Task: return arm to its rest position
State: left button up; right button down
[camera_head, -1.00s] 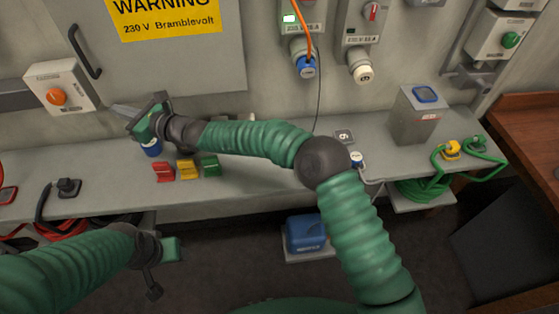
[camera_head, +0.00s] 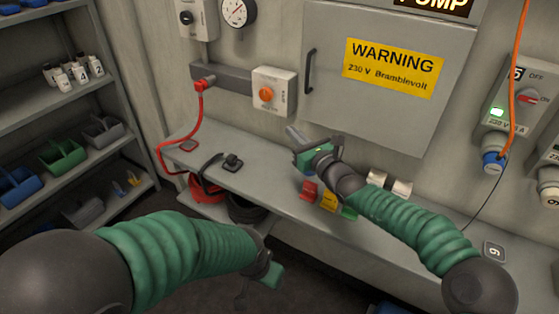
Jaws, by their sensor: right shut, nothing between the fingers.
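My right arm comes in from the lower right, and its gripper (camera_head: 296,138) is over the bench, in front of the wall near the warning cabinet. Its fingers are shut and hold nothing. My left arm comes in from the lower left, and its gripper (camera_head: 268,276) hangs low in front of the bench, over the dark floor. I cannot make out whether its fingers are open or shut.
The bench (camera_head: 250,185) carries red (camera_head: 310,189), yellow (camera_head: 329,200) and green blocks just below the right gripper. An orange-knob switch box (camera_head: 272,92) and cabinet (camera_head: 370,118) are close behind. Shelves (camera_head: 45,115) stand at left. Floor shows between the shelves and bench.

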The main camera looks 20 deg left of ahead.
jog(key=s+d+f+n+g+h, duration=0.1)
jog(key=s+f+n+g, duration=0.15)
jog(key=s, duration=0.35)
jog(key=s+d+f+n+g, duration=0.1)
jog(key=s+d+f+n, duration=0.1)
jog(key=s+f+n, duration=0.3)
jog(key=s+d+f+n+g+h, duration=0.3)
jog(key=s+d+f+n+h, duration=0.25)
jog(key=d, duration=0.45)
pick_arm(q)
jog(key=r+p, duration=0.1)
jog(key=w+p, duration=0.1)
jog(key=shift+w+d+r+p, duration=0.1)
jog(key=shift+d+r+p, duration=0.2)
jog(key=shift+r, duration=0.05)
pick_arm(e)
jog(key=s+d+f+n+h, duration=0.1)
jog(key=s+d+n, duration=0.3)
jog(key=d, duration=0.7)
jog(key=s+d+f+n+h, duration=0.2)
jog(key=s+d+n+h, duration=0.1)
jog(key=d, duration=0.8)
jog(key=s+d+f+n+h, duration=0.2)
jog(key=s+d+n+h, duration=0.2)
jog(key=s+d, duration=0.3)
jog(key=d+g, duration=0.1)
jog(key=d, duration=0.4)
jog(key=shift+s+n, duration=0.3)
jog(key=shift+s, duration=0.05)
